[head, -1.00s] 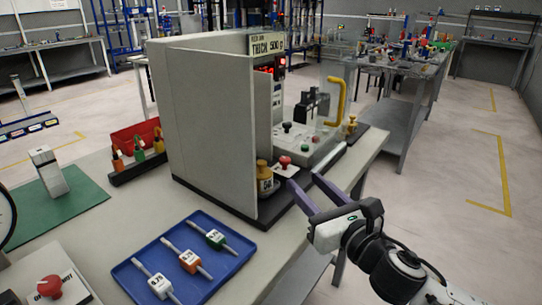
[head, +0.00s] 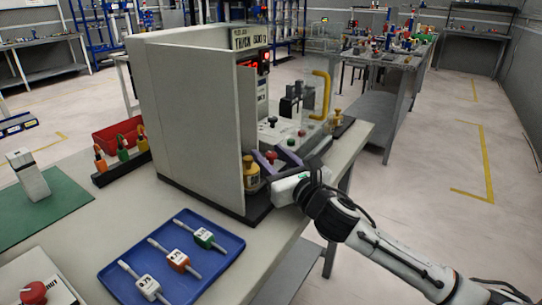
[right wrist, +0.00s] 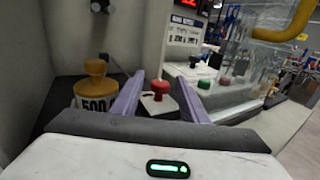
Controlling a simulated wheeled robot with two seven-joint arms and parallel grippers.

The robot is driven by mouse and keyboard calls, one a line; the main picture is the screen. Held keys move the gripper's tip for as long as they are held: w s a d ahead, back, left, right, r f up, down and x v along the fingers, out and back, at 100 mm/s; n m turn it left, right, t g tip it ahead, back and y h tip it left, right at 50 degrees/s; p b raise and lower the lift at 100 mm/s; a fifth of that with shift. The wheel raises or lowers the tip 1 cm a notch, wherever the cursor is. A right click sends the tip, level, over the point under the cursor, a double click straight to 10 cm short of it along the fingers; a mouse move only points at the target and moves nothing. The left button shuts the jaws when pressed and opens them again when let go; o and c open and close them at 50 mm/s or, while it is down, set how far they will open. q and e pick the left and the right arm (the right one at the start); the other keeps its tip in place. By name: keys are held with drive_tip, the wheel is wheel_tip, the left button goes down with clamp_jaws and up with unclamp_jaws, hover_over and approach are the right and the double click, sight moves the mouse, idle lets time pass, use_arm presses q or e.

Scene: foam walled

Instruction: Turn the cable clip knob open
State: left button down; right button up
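A red knob (head: 270,157) on a small white plate stands at the front of the walled test machine; I take it as the cable clip knob, though no label on it is readable. In the right wrist view the red knob (right wrist: 160,91) is between the two purple fingers. My right gripper (right wrist: 162,82) is open, with visible gaps on both sides of the knob. In the head view the right gripper (head: 269,152) is partly hidden by its own hand. My left gripper is not in view.
A brass 500 weight (right wrist: 95,88) stands left of the fingers, near the grey panel (head: 190,120). A green knob (right wrist: 204,85) and a clear guard with a yellow handle (head: 321,95) are to the right. A blue tray (head: 115,272) lies in front.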

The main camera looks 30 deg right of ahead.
clamp_jaws()
